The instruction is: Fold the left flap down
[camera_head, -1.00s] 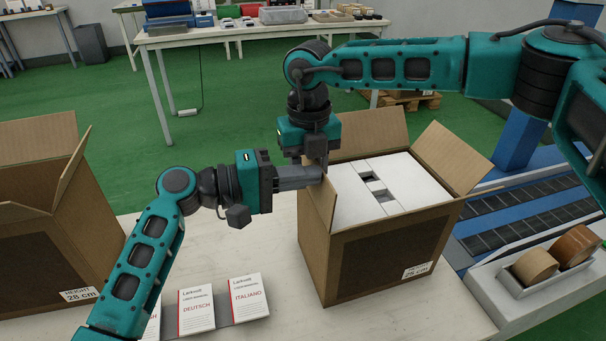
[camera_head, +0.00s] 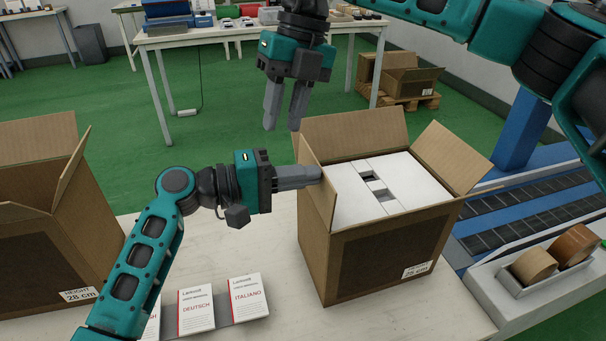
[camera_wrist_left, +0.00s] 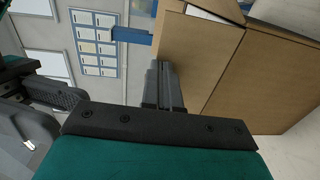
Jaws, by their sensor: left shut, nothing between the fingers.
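The cardboard box (camera_head: 315,255) stands open on the table with white packing pieces (camera_head: 390,190) inside. Its left flap (camera_head: 312,160) stands up, roughly upright; it also seems to show in the left wrist view (camera_wrist_left: 195,55). My left gripper (camera_head: 320,173) is shut and empty. Its tips are at the outer side of the left flap; I cannot tell whether they touch. The gripper also shows in the left wrist view (camera_wrist_left: 164,66), beside the cardboard. My right gripper (camera_head: 283,118) is open and empty, pointing down above and behind the left flap.
The back flap (camera_head: 355,132) and right flap (camera_head: 450,155) stand up. A second open box (camera_head: 65,245) is at the left. Several manuals (camera_head: 247,294) lie in front. A tape holder (camera_head: 510,280) and a conveyor (camera_head: 520,215) are at the right.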

